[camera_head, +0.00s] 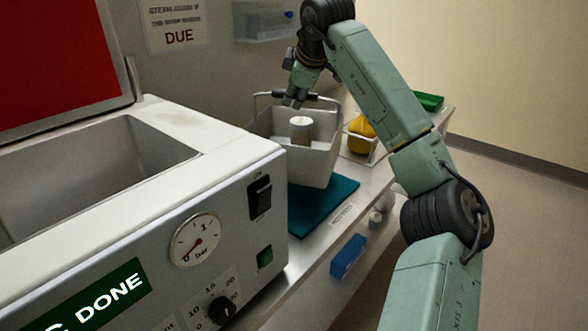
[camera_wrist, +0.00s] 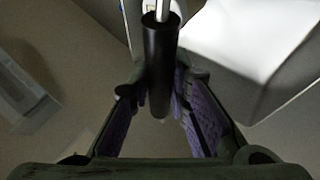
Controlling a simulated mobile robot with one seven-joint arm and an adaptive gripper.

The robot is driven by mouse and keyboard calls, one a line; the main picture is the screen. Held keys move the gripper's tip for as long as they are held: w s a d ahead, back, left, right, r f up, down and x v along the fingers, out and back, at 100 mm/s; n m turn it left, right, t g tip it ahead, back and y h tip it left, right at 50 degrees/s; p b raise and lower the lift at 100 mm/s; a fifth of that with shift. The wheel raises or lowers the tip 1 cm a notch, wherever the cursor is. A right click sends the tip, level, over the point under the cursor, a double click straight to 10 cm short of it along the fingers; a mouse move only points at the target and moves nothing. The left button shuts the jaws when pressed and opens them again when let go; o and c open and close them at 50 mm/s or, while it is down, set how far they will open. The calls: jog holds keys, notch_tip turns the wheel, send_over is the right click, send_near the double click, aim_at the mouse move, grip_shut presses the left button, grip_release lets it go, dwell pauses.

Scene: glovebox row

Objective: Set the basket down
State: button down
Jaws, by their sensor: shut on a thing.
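The basket (camera_head: 310,165) is a light grey open bin with a wire handle, and a white cylindrical container (camera_head: 301,130) stands inside it. In the head view it is over or on a teal mat (camera_head: 325,203) on the bench; I cannot tell whether its base touches. My gripper (camera_head: 296,98) is above the basket, at its handle. In the wrist view my gripper (camera_wrist: 160,115) is shut on the dark handle grip (camera_wrist: 160,65), which lies between the purple finger pads.
A large white machine (camera_head: 215,195) with an open red lid stands at the left, close to the basket. A tray with a yellow item (camera_head: 361,130) is behind at the right. A blue box (camera_head: 348,257) is on the bench's front face. A clear wall bin (camera_head: 265,20) hangs behind.

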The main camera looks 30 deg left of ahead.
aim_at(295, 130)
notch_tip(295, 130, down, 9)
jog(key=shift+f+p, duration=0.1)
jog(key=shift+p, duration=0.45)
jog(key=c, duration=1.5)
grip_release()
jog(key=b+v, duration=0.3)
jog(key=v, duration=0.9)
